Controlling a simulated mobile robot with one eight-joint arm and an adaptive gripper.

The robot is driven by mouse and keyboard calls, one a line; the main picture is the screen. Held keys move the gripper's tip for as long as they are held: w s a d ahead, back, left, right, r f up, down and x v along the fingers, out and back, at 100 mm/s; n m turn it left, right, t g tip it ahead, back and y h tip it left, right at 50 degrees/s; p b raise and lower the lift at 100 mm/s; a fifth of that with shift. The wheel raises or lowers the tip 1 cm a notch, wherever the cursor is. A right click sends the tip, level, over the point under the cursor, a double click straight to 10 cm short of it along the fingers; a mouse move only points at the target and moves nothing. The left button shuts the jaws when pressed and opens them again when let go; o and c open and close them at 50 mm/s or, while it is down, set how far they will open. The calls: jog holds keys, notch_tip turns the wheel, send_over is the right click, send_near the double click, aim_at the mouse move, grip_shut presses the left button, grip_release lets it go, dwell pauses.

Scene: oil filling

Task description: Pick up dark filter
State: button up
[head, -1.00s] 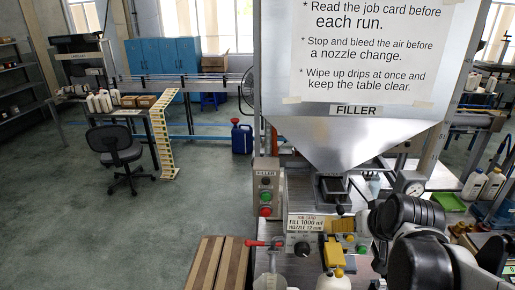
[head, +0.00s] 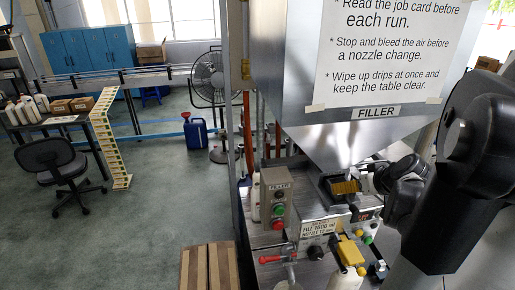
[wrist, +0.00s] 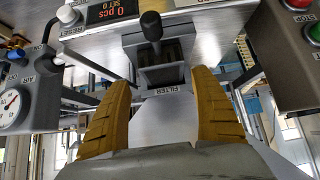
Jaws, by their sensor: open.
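The dark filter (wrist: 160,55) appears to be the dark ribbed block in a grey housing, with a black knob (wrist: 150,26) beside it, above the plate marked FILTER in the wrist view. My gripper (wrist: 161,80) has its two yellow fingers spread wide, with nothing between the tips, and faces the filter housing. In the head view my gripper (head: 345,187) is under the hopper cone at the dark housing, and its fingers and wrist hide much of it. I cannot tell whether a finger touches the housing.
The hopper (head: 325,135) hangs closely above my gripper.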

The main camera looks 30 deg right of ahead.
jog(key=shift+w+a+f, duration=0.1)
jog(key=shift+w+f, duration=0.1)
jog(key=shift+w, duration=0.2)
jog(key=x, duration=0.4)
jog(key=shift+w+f, duration=0.1)
jog(key=shift+w, duration=0.15)
jog(key=shift+s, duration=0.1)
jog(key=c, duration=1.2)
jog(key=shift+o, duration=0.2)
